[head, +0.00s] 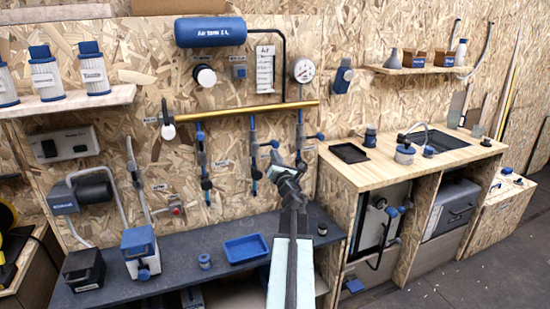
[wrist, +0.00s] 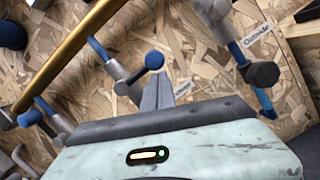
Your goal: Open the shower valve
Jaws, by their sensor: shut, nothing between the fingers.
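Several valves hang on blue and grey pipes below a brass pipe (head: 240,110). In the head view my gripper (head: 274,153) is beside this valve.
To the right is another valve with a dark knob (wrist: 262,74) and a label reading "Outside" (wrist: 257,35). A left valve (head: 205,160) hangs on its own pipe. Below, a dark bench (head: 210,275) holds a blue tray (head: 246,247). A wooden counter (head: 345,172) stands at right.

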